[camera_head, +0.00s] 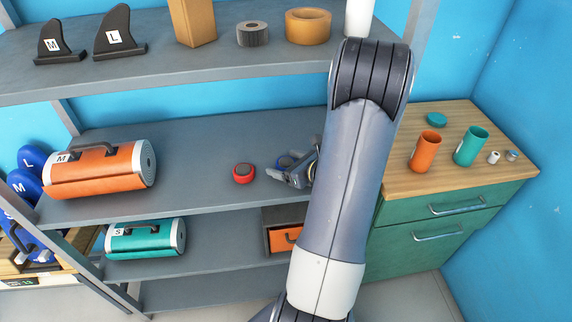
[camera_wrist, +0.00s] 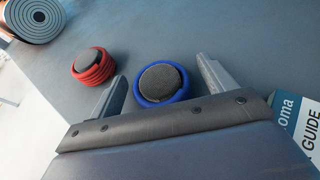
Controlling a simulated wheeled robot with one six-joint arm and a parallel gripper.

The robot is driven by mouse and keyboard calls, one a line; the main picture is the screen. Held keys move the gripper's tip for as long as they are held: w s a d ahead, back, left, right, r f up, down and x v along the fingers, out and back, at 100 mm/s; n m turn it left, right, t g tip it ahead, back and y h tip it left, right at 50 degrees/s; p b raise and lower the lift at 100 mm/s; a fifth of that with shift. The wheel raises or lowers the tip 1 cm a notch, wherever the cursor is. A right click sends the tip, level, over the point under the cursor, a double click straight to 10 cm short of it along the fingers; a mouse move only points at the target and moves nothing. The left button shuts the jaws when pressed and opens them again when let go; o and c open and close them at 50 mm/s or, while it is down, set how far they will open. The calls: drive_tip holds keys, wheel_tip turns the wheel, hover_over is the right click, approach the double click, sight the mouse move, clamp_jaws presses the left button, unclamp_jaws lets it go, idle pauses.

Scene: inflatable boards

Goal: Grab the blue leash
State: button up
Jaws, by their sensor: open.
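The blue leash (camera_wrist: 162,84) is a coil of blue cord around a dark round centre. It lies on the grey middle shelf (camera_head: 215,190). In the wrist view it sits between the two open fingers of my gripper (camera_wrist: 162,88), with a small gap to each finger. In the head view the blue leash (camera_head: 286,161) shows only partly, behind my gripper (camera_head: 284,172). A red leash (camera_wrist: 92,66) of the same form lies to the left of the left finger, apart from it; it also shows in the head view (camera_head: 243,174).
A rolled orange board (camera_head: 100,172) lies on the left of the same shelf. A booklet (camera_wrist: 306,125) is close to the right finger. Fins and tape rolls stand on the shelf above (camera_head: 190,73). A green cabinet (camera_head: 430,225) stands at the right.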

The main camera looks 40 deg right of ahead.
drive_tip(key=c, duration=1.1)
